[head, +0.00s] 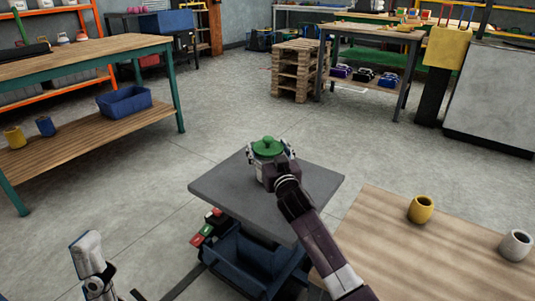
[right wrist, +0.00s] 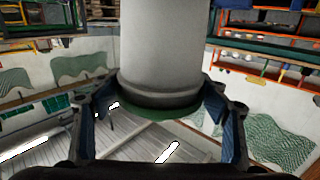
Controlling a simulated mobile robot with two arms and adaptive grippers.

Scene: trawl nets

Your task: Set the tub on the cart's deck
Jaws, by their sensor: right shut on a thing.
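The tub (head: 264,172) is pale grey-white with a green knobbed lid (head: 267,147). It stands upright over the dark grey deck of the cart (head: 225,193), near its far part. My right gripper (head: 272,162) is shut around the tub near its lid. In the right wrist view the tub (right wrist: 160,45) sits between the two blue-padded fingers of my right gripper (right wrist: 162,112). The tub's base is partly hidden by my arm, so I cannot tell if it touches the deck.
A wooden table (head: 375,245) with a yellow pot (head: 421,209) and a grey pot (head: 515,245) stands right of the cart. A workbench (head: 75,57) with a blue bin (head: 124,103) on its lower shelf is at left. Stacked pallets (head: 298,70) stand behind. The deck around the tub is clear.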

